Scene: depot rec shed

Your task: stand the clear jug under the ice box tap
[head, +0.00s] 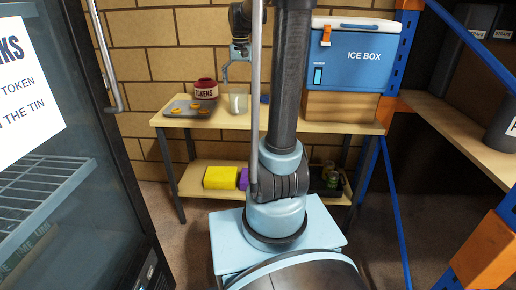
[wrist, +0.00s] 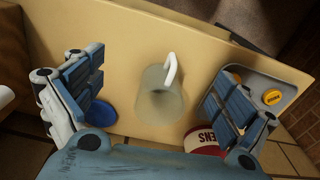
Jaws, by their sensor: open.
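The clear jug (head: 238,104) stands upright on the table's upper top, left of my column. In the wrist view the jug (wrist: 160,108) is seen from above, with its white handle (wrist: 170,68) toward the top of the picture. My gripper (head: 238,62) is above the jug in the head view. In the wrist view my gripper (wrist: 155,95) is open, its fingers wide apart on either side of the jug with gaps to both. The blue ice box (head: 350,62) sits on a wooden block at the table's right.
A red tokens tin (head: 206,89) and a grey tray (head: 176,107) with orange tokens are left of the jug. A blue disc (wrist: 98,113) lies on its other side. The wooden block (head: 340,106) raises the ice box. A glass-door fridge (head: 110,180) stands at left.

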